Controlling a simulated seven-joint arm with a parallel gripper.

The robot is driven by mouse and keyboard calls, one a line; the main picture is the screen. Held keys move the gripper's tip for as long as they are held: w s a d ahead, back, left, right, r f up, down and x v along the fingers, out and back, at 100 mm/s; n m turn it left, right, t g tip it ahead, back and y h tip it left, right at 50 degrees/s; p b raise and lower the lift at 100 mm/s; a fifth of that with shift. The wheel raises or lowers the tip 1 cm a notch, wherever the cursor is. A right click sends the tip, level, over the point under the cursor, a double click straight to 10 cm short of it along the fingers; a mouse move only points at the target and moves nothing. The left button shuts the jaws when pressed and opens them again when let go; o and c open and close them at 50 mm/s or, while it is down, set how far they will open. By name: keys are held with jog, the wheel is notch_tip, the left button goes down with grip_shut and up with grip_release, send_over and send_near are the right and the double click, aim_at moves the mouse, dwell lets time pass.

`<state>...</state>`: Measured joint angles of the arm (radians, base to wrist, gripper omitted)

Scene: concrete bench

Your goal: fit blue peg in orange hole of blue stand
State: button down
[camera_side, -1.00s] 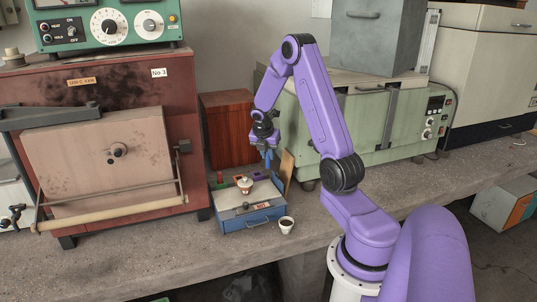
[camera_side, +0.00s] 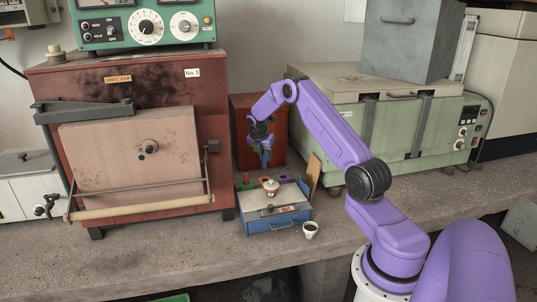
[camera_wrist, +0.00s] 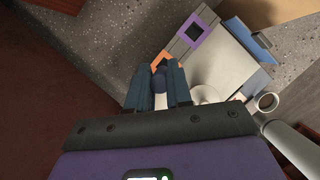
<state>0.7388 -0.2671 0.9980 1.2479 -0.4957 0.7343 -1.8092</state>
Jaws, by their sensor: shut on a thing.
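My gripper (camera_side: 263,145) is shut on the blue peg (camera_side: 265,158), which points down above the back of the blue stand (camera_side: 256,227). The peg also shows between my fingers in the wrist view (camera_wrist: 158,82). The stand is a low box with a grey top, a blue front with a handle, and coloured holes along its back edge. The orange hole (camera_wrist: 160,61) shows partly in the wrist view, just beyond the peg and partly covered by it and my fingers. The peg is apart from the stand in the side view.
A purple square hole (camera_wrist: 195,31) is beside the orange one. A red upright piece (camera_side: 245,178) stands at the stand's back left. A white lidded pot (camera_side: 270,188) sits on the stand's top. A cup of dark liquid (camera_side: 310,230) stands at its front right. A brown board (camera_side: 314,172) leans at right.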

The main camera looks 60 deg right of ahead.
jog(key=shift+f, duration=2.25)
jog(key=shift+f, duration=1.85)
jog(key=c, duration=0.9)
grip_release()
jog(key=shift+c, duration=0.2)
jog(key=w+v, duration=0.1)
jog(key=v, duration=1.6)
jog(key=shift+s, duration=0.45)
jog(key=shift+a+r, duration=0.1)
jog(key=shift+r, duration=0.05)
